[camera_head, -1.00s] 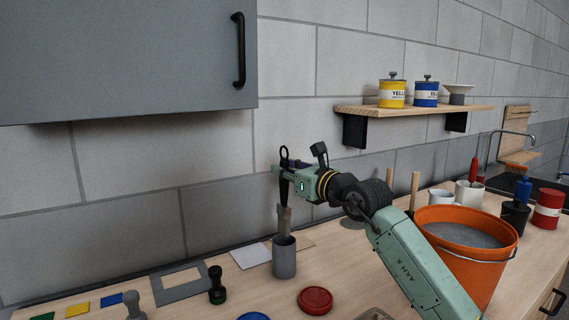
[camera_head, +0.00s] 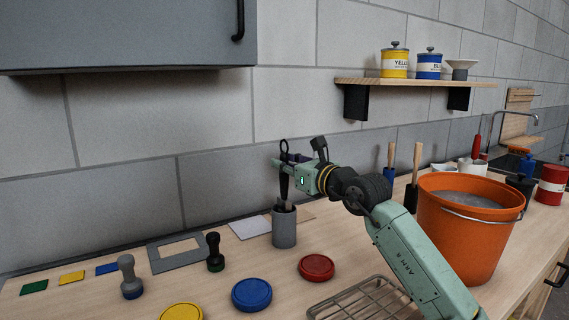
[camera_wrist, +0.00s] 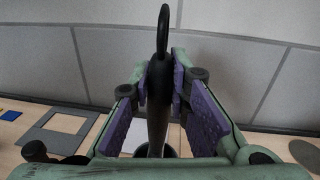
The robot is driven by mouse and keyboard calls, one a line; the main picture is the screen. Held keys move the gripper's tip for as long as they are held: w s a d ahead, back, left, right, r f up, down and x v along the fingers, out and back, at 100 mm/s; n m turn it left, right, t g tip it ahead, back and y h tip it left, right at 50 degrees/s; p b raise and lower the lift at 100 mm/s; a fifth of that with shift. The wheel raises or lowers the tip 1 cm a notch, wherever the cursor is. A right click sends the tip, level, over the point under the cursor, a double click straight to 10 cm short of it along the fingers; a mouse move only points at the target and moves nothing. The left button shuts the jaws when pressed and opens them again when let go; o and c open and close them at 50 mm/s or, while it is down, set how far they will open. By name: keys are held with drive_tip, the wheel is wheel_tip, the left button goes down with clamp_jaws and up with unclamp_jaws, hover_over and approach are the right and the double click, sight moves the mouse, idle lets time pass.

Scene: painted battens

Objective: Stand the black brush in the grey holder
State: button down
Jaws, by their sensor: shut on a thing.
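The black brush (camera_head: 284,186) hangs upright, its ring-ended handle up, and its lower end is inside the mouth of the grey holder (camera_head: 284,230). My gripper (camera_head: 281,166) is shut on the brush's handle above the holder. In the wrist view the purple pads of my gripper (camera_wrist: 162,90) flank the brush (camera_wrist: 158,75). The holder's rim (camera_wrist: 172,151) shows partly behind the brush there. The bristle end is hidden in the holder, so I cannot tell whether it touches the bottom.
A dark stamp (camera_head: 214,252) and a grey frame (camera_head: 178,252) lie left of the holder. Red (camera_head: 316,267) and blue (camera_head: 252,294) lids lie in front. An orange bucket (camera_head: 462,235) stands right, and a wooden shelf (camera_head: 415,82) is above.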

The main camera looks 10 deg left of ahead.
drive_tip(key=shift+f, duration=0.1)
drive_tip(key=c, duration=1.4)
unclamp_jaws()
drive_tip(key=shift+c, duration=0.2)
drive_tip(key=shift+d, duration=0.1)
drive_tip(key=v, duration=1.2)
